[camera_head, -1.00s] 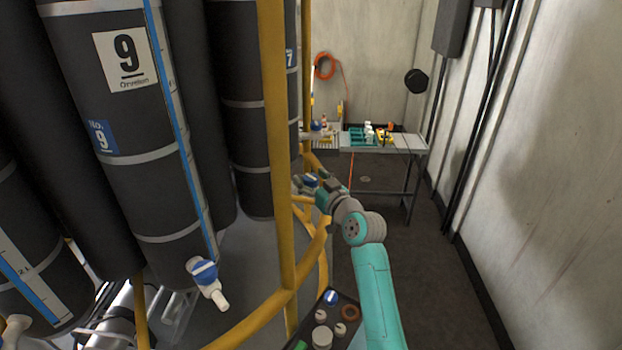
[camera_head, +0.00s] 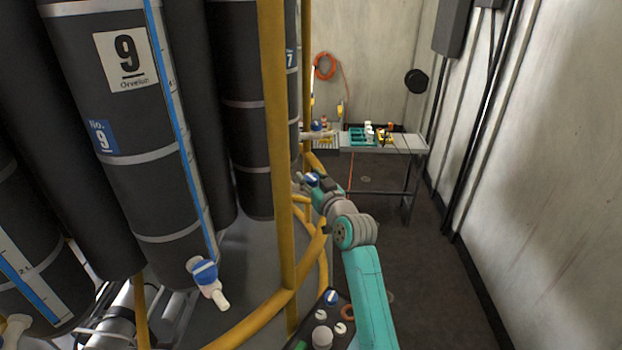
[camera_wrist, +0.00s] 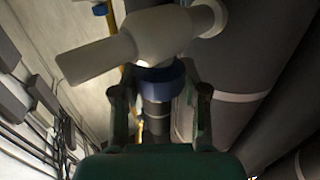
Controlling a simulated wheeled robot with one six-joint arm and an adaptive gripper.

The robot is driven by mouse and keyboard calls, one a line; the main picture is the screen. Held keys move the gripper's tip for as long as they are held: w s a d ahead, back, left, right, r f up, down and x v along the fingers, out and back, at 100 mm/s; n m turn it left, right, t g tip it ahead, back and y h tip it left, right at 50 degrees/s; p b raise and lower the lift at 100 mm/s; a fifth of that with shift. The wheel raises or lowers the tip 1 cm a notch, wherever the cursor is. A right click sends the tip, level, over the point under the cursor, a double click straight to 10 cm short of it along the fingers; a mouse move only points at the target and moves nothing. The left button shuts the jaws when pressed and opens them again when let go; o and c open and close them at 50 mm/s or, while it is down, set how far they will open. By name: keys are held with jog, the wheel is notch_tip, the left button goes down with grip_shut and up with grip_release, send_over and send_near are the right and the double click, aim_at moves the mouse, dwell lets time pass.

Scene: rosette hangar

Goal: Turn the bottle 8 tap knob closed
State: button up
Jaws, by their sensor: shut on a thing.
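The tap (camera_wrist: 145,42) fills the top of the wrist view, with a white body and a thick white spout pointing left. Its blue knob (camera_wrist: 160,78) sits below the body, between the two fingers of my gripper (camera_wrist: 160,98), which is shut on it. In the head view my gripper (camera_head: 308,184) is beyond the yellow post, and a bit of the blue knob (camera_head: 312,178) shows at its fingers. A dark bottle (camera_head: 250,130) stands left of it; no number 8 is visible. The exact knob angle is unclear.
Bottle 9 (camera_head: 125,110) has its own blue-knobbed tap (camera_head: 205,275) at the near left. A yellow post (camera_head: 277,120) and curved rail (camera_head: 255,318) stand between the bottles and my arm. A table with small items (camera_head: 410,143) is behind; open floor lies to the right.

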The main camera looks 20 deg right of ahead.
jog(key=shift+f+m+h, duration=0.1)
jog(key=shift+m+h, duration=1.5)
jog(key=shift+h, duration=1.1)
jog(key=o, duration=1.2)
jog(key=shift+c, duration=0.2)
jog(key=s+a, duration=0.1)
jog(key=s, duration=1.1)
jog(key=shift+a, duration=0.3)
